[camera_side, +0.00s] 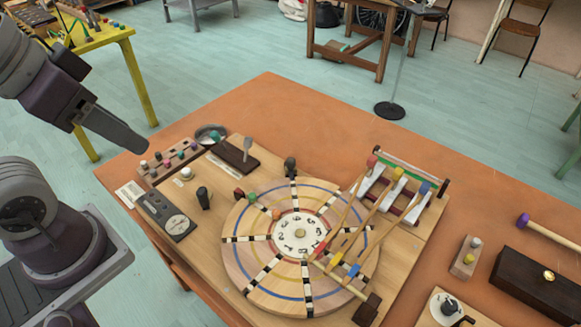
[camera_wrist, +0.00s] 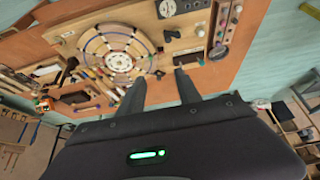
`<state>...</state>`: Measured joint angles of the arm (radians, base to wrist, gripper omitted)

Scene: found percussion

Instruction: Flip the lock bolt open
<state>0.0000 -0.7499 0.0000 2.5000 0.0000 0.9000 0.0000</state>
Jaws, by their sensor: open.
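No part is clearly recognisable as the lock bolt. A dark brown plate with a small upright pale lever (camera_side: 247,148) sits at the back of the wooden board (camera_side: 222,268). A short black post (camera_side: 290,167) stands to its right, and a black knob (camera_side: 204,198) stands nearer the front left. My gripper (camera_side: 138,145) is raised at the upper left in the side view, apart from the board. In the wrist view its two fingers (camera_wrist: 160,78) are spread with nothing between them.
A round wooden wheel (camera_side: 238,252) with striped bars and a numbered centre (camera_side: 300,234) fills the board's middle. A dial panel (camera_side: 167,217) and a row of coloured knobs (camera_side: 168,165) lie at its left. Long mallets (camera_side: 345,222) cross its right side. The orange table (camera_side: 290,115) is clear behind.

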